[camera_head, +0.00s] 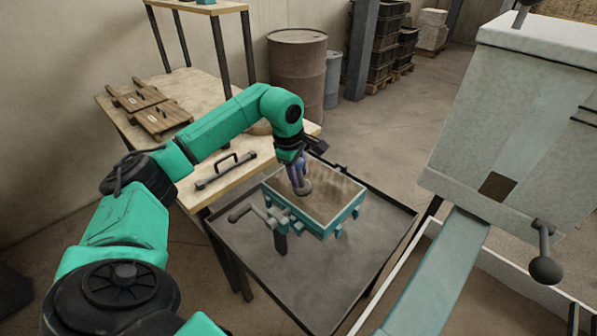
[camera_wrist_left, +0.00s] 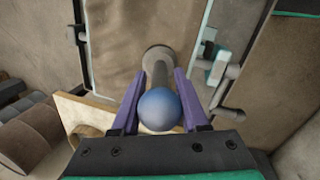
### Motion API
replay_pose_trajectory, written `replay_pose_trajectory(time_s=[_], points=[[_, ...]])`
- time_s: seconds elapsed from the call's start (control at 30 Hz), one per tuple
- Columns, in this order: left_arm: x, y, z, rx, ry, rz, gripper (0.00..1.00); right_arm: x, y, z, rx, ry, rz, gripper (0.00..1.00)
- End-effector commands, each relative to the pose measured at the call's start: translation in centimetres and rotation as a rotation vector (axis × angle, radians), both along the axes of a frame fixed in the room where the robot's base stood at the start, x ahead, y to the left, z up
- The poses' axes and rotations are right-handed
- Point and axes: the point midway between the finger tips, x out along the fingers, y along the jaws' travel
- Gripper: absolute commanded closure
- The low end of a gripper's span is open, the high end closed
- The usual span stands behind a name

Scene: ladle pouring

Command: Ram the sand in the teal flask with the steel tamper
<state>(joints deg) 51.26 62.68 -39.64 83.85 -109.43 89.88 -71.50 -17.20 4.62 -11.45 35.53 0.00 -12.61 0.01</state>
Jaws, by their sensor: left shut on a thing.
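The teal flask (camera_head: 338,222) is an open rectangular box on a dark tray table, filled with brown sand (camera_head: 325,198). Its sand also fills the top of the left wrist view (camera_wrist_left: 130,45). My left gripper (camera_head: 297,168) is shut on the steel tamper (camera_head: 304,188), which hangs down over the left part of the flask. My right gripper is not seen.
The dark tray table (camera_head: 265,275) has bare room in front of the flask. A crank handle (camera_head: 250,213) sticks out at the flask's left. A wooden workbench (camera_head: 215,115) holds a dark bar with a handle (camera_head: 226,172) and wooden boards (camera_head: 160,117). A large pale machine (camera_head: 510,120) stands at right.

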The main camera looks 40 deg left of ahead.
Motion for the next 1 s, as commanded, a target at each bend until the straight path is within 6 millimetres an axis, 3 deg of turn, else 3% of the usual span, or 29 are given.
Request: replay_pose_trajectory(time_s=[0.1,0.23,0.5,0.77,1.0], points=[[0.0,0.0,-1.0,0.0,-0.001,0.001,1.0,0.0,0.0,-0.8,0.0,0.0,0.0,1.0],[0.0,0.0,-0.7,0.0,-0.001,0.0,1.0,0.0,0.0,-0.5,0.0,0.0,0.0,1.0],[0.0,0.0,2.6,-0.001,-0.001,0.0,1.0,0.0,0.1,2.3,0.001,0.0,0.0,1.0],[0.0,0.1,2.3,0.0,-0.001,0.001,1.0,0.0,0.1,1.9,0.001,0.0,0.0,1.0],[0.5,3.5,2.3,-0.001,-0.001,0.005,1.0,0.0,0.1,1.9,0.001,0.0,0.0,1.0]])
